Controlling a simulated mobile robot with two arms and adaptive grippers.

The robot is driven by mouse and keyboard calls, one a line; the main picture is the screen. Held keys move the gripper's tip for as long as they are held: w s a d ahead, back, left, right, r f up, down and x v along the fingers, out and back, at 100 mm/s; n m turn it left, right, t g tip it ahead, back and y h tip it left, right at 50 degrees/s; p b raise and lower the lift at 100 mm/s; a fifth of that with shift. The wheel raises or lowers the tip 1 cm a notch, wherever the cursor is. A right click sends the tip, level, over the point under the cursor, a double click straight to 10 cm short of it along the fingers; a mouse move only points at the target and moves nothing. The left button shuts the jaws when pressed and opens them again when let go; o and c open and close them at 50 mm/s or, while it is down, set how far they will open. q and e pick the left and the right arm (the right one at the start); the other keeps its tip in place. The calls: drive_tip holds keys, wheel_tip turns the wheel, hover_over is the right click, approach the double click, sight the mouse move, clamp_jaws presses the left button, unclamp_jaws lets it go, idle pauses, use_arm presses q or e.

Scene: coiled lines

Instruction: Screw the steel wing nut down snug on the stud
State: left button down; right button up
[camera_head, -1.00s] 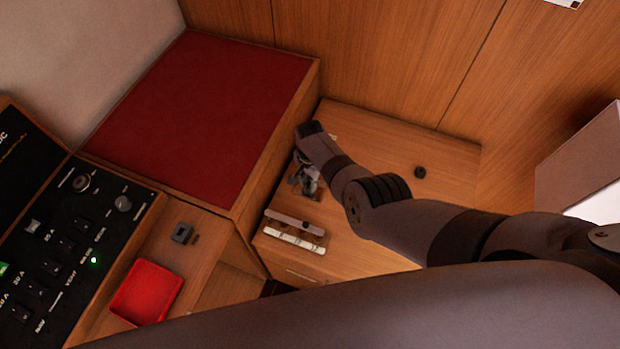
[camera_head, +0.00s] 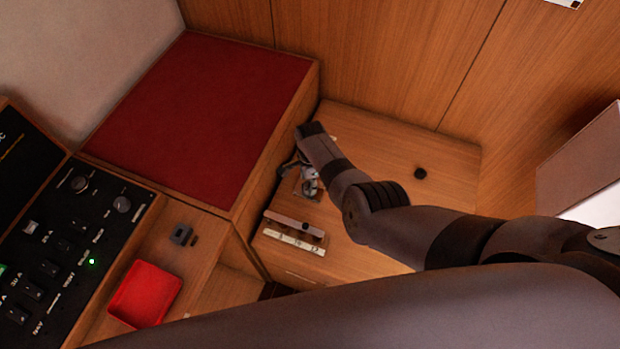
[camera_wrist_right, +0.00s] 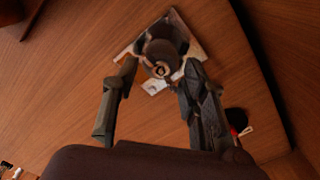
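A pale metal plate (camera_wrist_right: 187,40) lies on the wooden top in the right wrist view. A grey round fitting (camera_wrist_right: 160,48) stands on it, with a small ring-like stud end (camera_wrist_right: 161,71) facing the camera. I cannot clearly make out the wing nut's wings there. My right gripper (camera_wrist_right: 160,68) has its two fingers apart, one on each side of the fitting; I cannot tell whether they touch it. In the head view the right gripper (camera_head: 300,171) is small, over the plate and partly hidden by its own wrist. My left gripper is not in view.
A rail (camera_head: 293,222) and a white strip (camera_head: 294,242) lie in front of the plate. The red-topped box (camera_head: 205,120) rises close on the left. A red tray (camera_head: 144,293) and switch panel stand lower left.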

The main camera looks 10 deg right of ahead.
drive_tip(key=shift+a, duration=0.1)
drive_tip(key=o, duration=0.6)
drive_tip(key=shift+c, duration=0.2)
drive_tip(key=shift+r, duration=0.1)
wheel_tip(320, 180, up, 5)
drive_tip(key=p, duration=0.5)
